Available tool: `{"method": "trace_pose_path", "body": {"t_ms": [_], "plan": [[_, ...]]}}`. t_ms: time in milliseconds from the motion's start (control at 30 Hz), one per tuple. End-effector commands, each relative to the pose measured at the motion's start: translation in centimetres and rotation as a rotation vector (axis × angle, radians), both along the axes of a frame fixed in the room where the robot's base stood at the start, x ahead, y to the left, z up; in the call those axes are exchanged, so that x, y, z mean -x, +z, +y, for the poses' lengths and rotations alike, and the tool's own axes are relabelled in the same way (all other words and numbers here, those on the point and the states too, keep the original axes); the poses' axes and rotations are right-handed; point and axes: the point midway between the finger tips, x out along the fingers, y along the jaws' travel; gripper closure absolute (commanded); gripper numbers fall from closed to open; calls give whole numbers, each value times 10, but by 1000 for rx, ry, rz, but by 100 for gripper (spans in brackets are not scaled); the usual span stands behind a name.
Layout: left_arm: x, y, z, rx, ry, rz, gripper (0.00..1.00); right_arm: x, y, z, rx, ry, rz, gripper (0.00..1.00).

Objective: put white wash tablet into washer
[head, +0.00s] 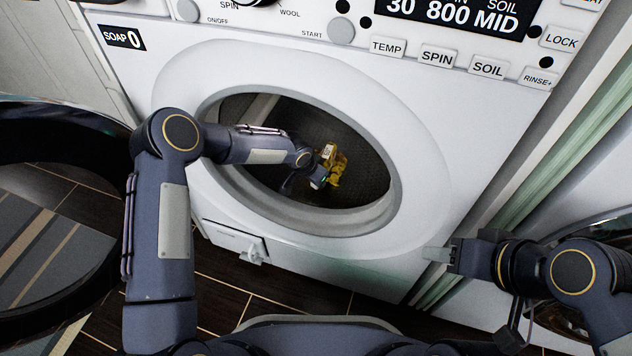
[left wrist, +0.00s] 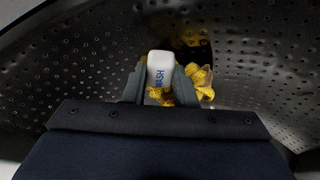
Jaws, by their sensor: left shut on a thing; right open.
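The washer (head: 430,170) stands in front of me with its round opening uncovered. My left arm reaches through the opening, and my left gripper (head: 322,172) is inside the drum. In the left wrist view, my left gripper (left wrist: 160,88) is shut on the white wash tablet (left wrist: 161,66), which has blue "WASH" lettering. The tablet (head: 328,152) also shows small in the head view. It is held in front of a yellow cloth (left wrist: 200,80) in the drum; I cannot tell whether they touch. My right gripper (head: 440,254) is open and empty outside, in front of the washer's lower right side.
The dark round door (head: 60,125) is swung open at the left. A small open flap (head: 236,240) is low on the washer front. Another machine (head: 590,200) stands at the right.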

Motion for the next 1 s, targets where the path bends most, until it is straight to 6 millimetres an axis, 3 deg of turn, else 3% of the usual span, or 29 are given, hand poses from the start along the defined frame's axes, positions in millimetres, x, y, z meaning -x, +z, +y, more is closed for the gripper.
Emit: {"method": "trace_pose_path", "body": {"t_ms": [800, 833, 1000], "plan": [[0, -17, 0, 1, 0, -2, 97, 0, -14, 0, 0, 0, 0, 54], [0, -17, 0, 1, 0, -2, 72, 0, -14, 0, 0, 0, 0, 54], [0, -17, 0, 1, 0, -2, 54, 0, -14, 0, 0, 0, 0, 54]]}}
